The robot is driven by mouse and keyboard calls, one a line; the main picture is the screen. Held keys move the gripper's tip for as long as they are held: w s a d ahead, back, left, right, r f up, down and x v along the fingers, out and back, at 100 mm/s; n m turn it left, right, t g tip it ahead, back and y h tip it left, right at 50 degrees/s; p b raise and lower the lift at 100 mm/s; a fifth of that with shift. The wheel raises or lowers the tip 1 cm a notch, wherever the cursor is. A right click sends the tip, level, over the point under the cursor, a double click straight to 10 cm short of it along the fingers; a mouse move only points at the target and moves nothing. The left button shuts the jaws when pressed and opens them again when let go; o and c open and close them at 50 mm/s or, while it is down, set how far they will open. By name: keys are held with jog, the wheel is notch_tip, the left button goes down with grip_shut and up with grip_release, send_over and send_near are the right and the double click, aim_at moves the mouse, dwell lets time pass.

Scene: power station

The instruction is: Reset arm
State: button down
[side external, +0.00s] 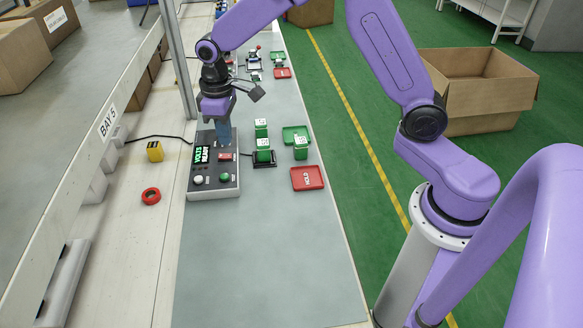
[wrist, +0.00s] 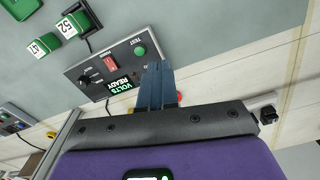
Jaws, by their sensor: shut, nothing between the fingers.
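My gripper (side external: 223,138) is shut and empty, its blue-grey fingers pointing down over the back part of the grey tester box (side external: 214,185). The box carries a lit display (side external: 200,157) reading "VOLTS READY", a red switch (side external: 227,157), a green button (side external: 224,177) and a white-looking knob (side external: 198,180). The fingertips hide part of the box's back, and I cannot tell whether they touch it.
Green numbered blocks stand right of the box: one (side external: 264,144) in a black dock (side external: 264,160), one (side external: 261,124) behind it, one (side external: 301,153) by a green tray (side external: 294,130). A red "HOLD" tray (side external: 307,180) lies nearer. The near bench is clear. A metal post (side external: 181,65) stands left.

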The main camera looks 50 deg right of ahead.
jog(key=s+r+n, duration=0.2)
jog(key=s+r, duration=0.1)
jog(key=s, duration=0.6)
jog(key=s+r+n, duration=0.1)
jog(key=s+r, duration=0.2)
jog(key=s, duration=0.5)
jog(key=s+d+n, duration=0.1)
jog(key=s+d, duration=0.2)
jog(key=s, duration=0.5)
jog(key=s+d+n, duration=0.2)
jog(key=s+d, duration=0.1)
jog(key=s, duration=0.4)
jog(key=shift+s+d, duration=0.15)
jog(key=shift+s, duration=0.25)
